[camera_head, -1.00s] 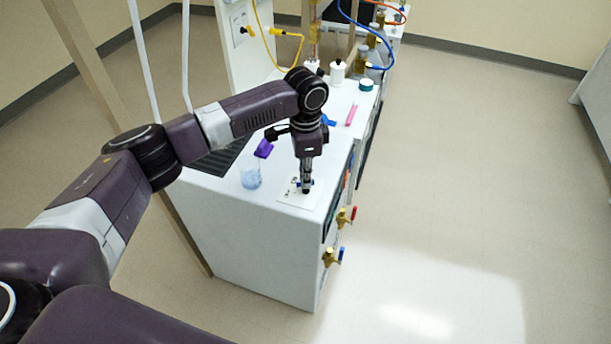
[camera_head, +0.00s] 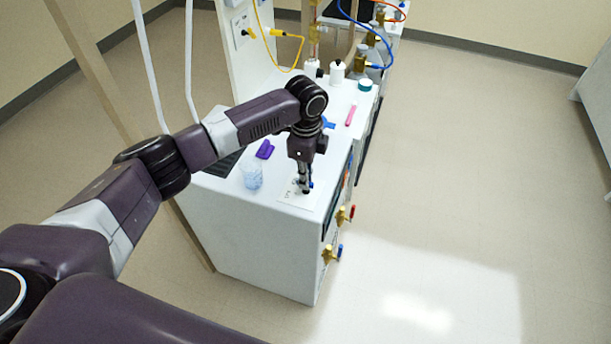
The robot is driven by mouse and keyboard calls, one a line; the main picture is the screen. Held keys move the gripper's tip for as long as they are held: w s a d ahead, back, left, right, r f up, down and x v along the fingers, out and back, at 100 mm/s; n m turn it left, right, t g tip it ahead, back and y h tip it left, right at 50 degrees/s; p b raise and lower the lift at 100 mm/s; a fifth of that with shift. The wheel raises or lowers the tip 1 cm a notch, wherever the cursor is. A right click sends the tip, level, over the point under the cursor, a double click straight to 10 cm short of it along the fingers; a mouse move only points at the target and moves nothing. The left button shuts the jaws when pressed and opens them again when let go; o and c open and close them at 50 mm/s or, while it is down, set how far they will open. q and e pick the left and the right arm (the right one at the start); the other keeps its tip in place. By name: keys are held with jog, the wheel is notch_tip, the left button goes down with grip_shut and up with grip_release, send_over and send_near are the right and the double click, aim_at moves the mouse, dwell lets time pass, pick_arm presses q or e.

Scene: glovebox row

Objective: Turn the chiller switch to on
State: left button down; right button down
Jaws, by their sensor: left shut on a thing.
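The white switch plate (camera_head: 290,197) lies on the top of the white bench unit (camera_head: 255,236), near its front right corner. My left gripper (camera_head: 304,190) points straight down onto this plate. Its fingers are shut on the chiller switch, which they mostly hide, so I cannot read its position. Small dark marks show on the plate to the left of the fingers. My right gripper is not in view.
A clear beaker (camera_head: 252,176) and a purple item (camera_head: 265,149) stand left of the gripper. A pink item (camera_head: 351,115), a white bottle (camera_head: 337,72) and a teal-lidded jar (camera_head: 365,85) are farther back. Brass valves (camera_head: 330,254) stick out from the right side. The floor at right is clear.

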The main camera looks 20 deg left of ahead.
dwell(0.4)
pick_arm(q)
jog(key=c, duration=2)
grip_release()
jog(key=shift+c, duration=0.2)
jog(key=shift+r, duration=0.1)
notch_tip(320, 180, up, 12)
jog(key=shift+d, duration=0.1)
